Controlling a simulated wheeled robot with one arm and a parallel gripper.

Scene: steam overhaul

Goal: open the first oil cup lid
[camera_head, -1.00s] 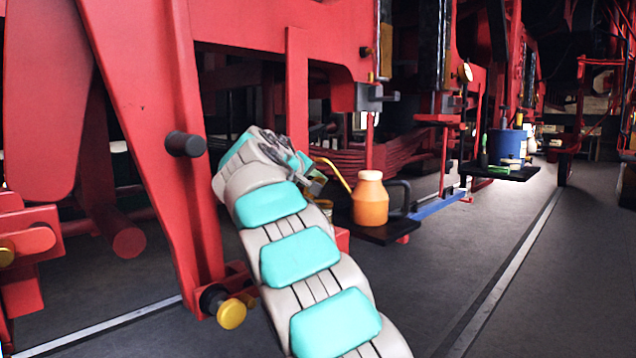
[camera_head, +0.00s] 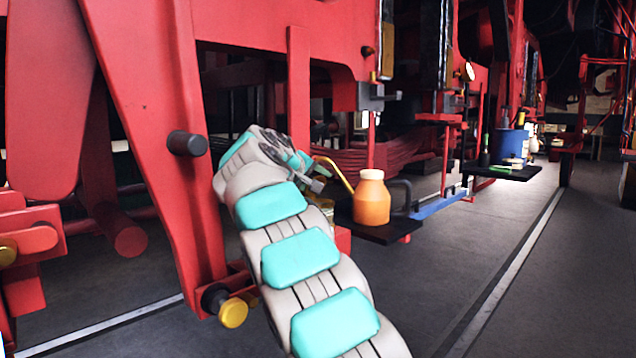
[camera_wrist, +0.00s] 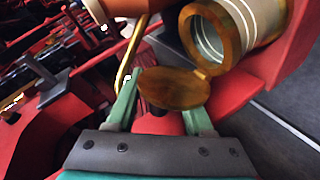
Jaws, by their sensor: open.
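The first oil cup (camera_wrist: 236,22) shows in the wrist view as a brass-rimmed cylinder, its round mouth uncovered. Its round brass lid (camera_wrist: 173,88) hangs from a hinge at the rim, swung away from the mouth. My gripper (camera_wrist: 162,98) is open, and its two green fingers stand on either side of the lid. I cannot tell whether either finger touches the lid. In the head view my gripper (camera_head: 305,172) is at the end of my arm, beside the red frame, and the cup is mostly hidden behind it.
An orange oil can (camera_head: 371,203) with a curved yellow spout stands on a dark shelf (camera_head: 388,233) just right of my gripper. A blue container (camera_head: 509,146) stands on a farther shelf. Red beams crowd the left. The floor on the right is clear.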

